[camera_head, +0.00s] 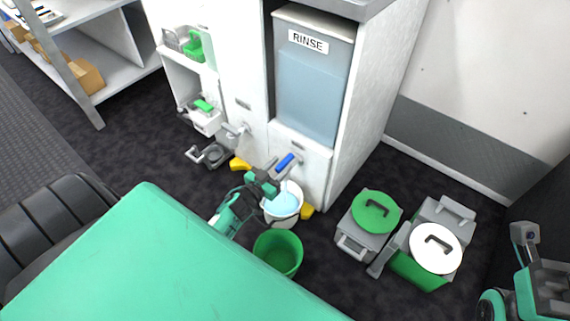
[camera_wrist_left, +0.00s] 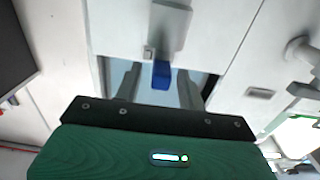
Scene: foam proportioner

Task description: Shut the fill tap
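The fill tap (camera_head: 285,161) has a blue handle and sits low on the front of the RINSE unit. Its blue handle (camera_wrist_left: 161,75) also shows in the left wrist view, hanging below a grey tap body. My left gripper (camera_head: 264,184) is just below and left of the tap in the head view. In the left wrist view its two fingers (camera_wrist_left: 160,88) are apart, with the handle seen between them and gaps at both sides. Whether they touch it I cannot tell. A white bucket (camera_head: 287,216) with light blue liquid stands under the tap. My right arm shows at the right edge.
The RINSE tank (camera_head: 309,85) is above the tap. A green bucket (camera_head: 278,252) stands in front of the white one. Yellow blocks (camera_head: 240,164) lie beside the cabinet base. Containers with a green lid (camera_head: 377,211) and a white lid (camera_head: 436,248) stand on the right.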

